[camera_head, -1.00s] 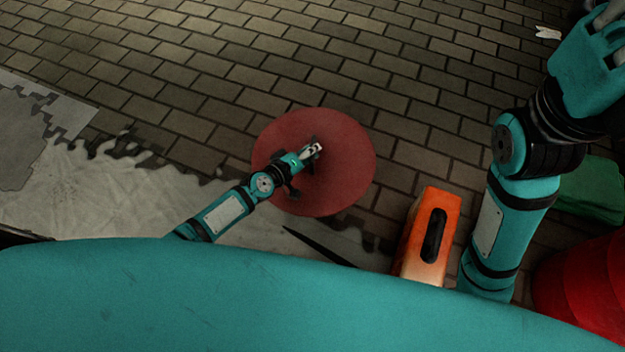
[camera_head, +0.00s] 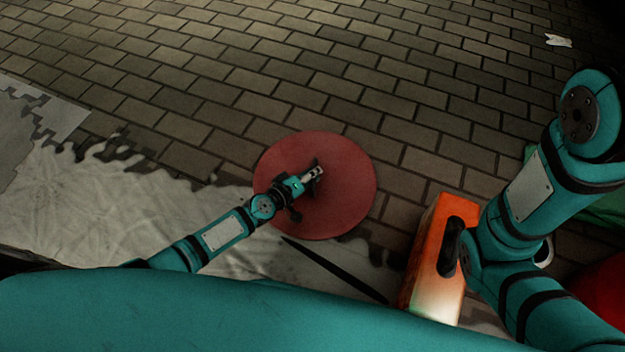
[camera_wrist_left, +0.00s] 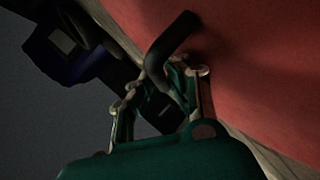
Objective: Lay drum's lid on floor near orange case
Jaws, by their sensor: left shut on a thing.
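The drum's lid (camera_head: 345,205) is a round, dull red disc in the middle of the head view. My left gripper (camera_head: 314,174) is over the lid, shut on its dark handle. In the left wrist view the gripper (camera_wrist_left: 165,85) closes at the bent dark handle, with the red lid (camera_wrist_left: 260,65) beside it. I cannot tell whether the lid touches the floor. My right gripper is out of view.
A red rounded object (camera_head: 605,290), partly cut off, is at the lower right. A pale sheet (camera_head: 110,215) covers the floor at left, with a thin dark strip (camera_head: 335,270) below the lid. Bare brick floor (camera_head: 280,90) lies beyond the lid. A white scrap (camera_head: 558,40) is far right.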

